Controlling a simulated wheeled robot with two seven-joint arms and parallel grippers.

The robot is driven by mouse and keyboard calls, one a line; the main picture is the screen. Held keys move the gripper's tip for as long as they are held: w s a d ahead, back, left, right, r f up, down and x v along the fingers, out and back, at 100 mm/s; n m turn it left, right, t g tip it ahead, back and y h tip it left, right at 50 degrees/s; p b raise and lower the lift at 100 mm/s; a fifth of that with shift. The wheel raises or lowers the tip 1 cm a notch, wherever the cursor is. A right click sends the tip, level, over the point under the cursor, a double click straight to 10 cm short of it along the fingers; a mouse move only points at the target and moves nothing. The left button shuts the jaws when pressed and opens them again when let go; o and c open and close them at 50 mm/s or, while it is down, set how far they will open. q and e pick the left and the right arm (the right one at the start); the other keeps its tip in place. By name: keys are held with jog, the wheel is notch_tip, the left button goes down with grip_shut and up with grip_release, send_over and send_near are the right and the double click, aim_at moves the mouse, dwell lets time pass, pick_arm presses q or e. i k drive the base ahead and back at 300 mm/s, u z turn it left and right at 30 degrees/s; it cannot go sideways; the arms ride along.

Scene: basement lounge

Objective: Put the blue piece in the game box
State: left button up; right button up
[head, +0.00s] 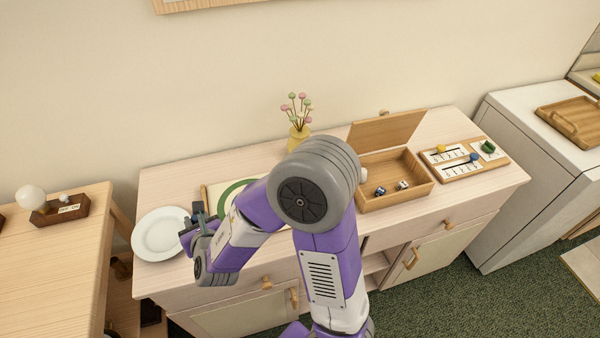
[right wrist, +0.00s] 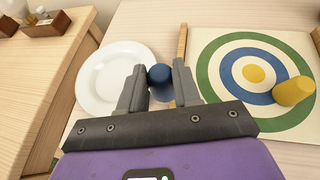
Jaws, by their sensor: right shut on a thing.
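My right gripper (head: 196,214) is over the left part of the cabinet top, beside the white plate. In the right wrist view its fingers (right wrist: 159,88) are shut on the blue piece (right wrist: 160,74), a small round-topped cylinder. I cannot tell whether the piece touches the cabinet top. The wooden game box (head: 408,192) stands right of the middle on the cabinet, with its lid (head: 386,131) raised at the back. A dark blue die (head: 380,191) and a whitish die (head: 402,185) lie in it. My left gripper is not in view.
The white plate (head: 158,236) lies left of the gripper. A target board (right wrist: 218,60) with a yellow piece (right wrist: 293,90) lies right of it, partly hidden by my arm in the head view. A flower vase (head: 299,134) and a scoring board (head: 462,170) stand near the box.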

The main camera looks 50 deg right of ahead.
aim_at(399, 170)
jog(key=k, duration=1.25)
jog(key=z, duration=0.45)
jog(key=i, duration=0.9)
jog(key=z, duration=1.05)
jog(key=i, duration=0.25)
jog(key=z, duration=0.2)
